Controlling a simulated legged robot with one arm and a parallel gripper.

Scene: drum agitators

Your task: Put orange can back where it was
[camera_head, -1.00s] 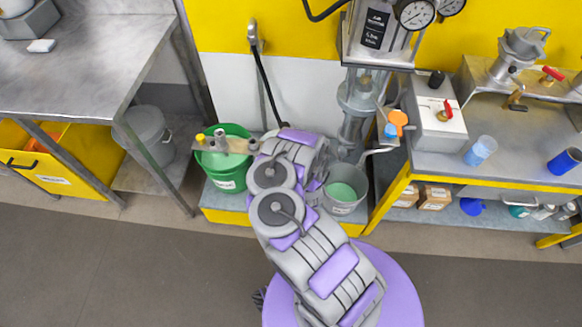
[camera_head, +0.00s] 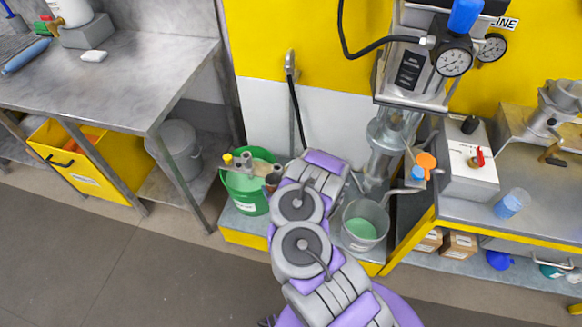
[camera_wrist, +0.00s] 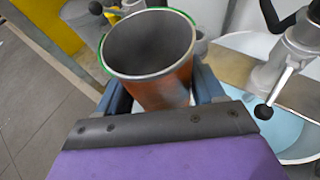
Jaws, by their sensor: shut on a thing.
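The orange can (camera_wrist: 165,85) is a rust-orange cylinder with an open top and a grey rim. In the wrist view it sits upright, slightly tilted, between the two dark blue jaws of my gripper (camera_wrist: 160,92), which is shut on it. The can looks empty inside as far as I can see. In the head view a small brownish piece (camera_head: 273,174), probably the can, shows beside my arm near the green bucket (camera_head: 246,191). My gripper is hidden there behind the arm. A green curved edge shows behind the can's rim in the wrist view.
A grey bucket with green liquid (camera_head: 364,224) stands right of my arm. A metal fitting with a black knob (camera_wrist: 264,110) and pale blue liquid (camera_wrist: 299,140) lie right of the can. Steel tables flank both sides; open floor (camera_head: 110,265) lies front left.

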